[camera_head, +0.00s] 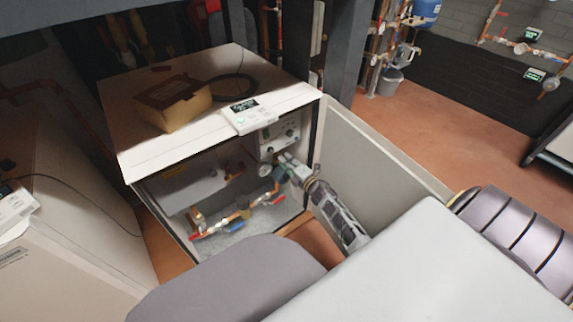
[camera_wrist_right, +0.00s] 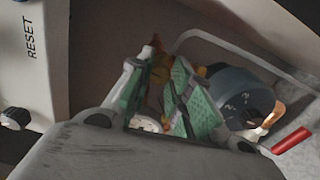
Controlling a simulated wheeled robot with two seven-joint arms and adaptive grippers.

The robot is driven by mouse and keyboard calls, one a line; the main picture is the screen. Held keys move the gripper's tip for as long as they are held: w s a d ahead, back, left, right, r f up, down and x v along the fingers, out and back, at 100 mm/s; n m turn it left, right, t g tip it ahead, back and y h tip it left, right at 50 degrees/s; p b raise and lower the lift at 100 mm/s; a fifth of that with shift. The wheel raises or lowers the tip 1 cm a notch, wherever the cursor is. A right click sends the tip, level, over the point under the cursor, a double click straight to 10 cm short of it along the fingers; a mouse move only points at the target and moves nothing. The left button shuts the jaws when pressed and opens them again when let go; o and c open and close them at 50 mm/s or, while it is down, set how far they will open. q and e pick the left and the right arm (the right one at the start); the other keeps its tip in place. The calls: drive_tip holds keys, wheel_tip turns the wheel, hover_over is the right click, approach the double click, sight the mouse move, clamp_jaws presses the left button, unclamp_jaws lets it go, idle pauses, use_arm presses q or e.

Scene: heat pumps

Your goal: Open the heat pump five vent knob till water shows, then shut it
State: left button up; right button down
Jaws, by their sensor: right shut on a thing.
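The heat pump cabinet (camera_head: 150,148) stands open at the front, with pipes and valves inside. My right gripper (camera_head: 280,172) reaches in beside the round gauge (camera_head: 265,169), at the right of the opening. In the right wrist view, the green finger pads of my right gripper (camera_wrist_right: 162,97) are closed around a small part among brass fittings. I take it to be the vent knob; the fingers mostly hide it. I cannot tell whether water shows. My left gripper is not in view.
A control box (camera_head: 279,134) is mounted above my gripper. Red-handled valves (camera_head: 279,199) sit below it. The open side panel (camera_head: 365,160) stands close to the right of my arm. A cardboard box (camera_head: 172,100) and a white controller (camera_head: 247,116) lie on the cabinet top.

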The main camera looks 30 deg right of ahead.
drive_tip(key=shift+n+b, duration=0.35)
drive_tip(key=shift+n, duration=0.55)
drive_tip(key=c, duration=1.3)
unclamp_jaws()
drive_tip(key=shift+s, duration=0.2)
drive_tip(key=shift+s+d, duration=0.2)
drive_tip(key=shift+s, duration=1.6)
drive_tip(key=shift+s+d, duration=0.15)
drive_tip(key=shift+s, duration=1.65)
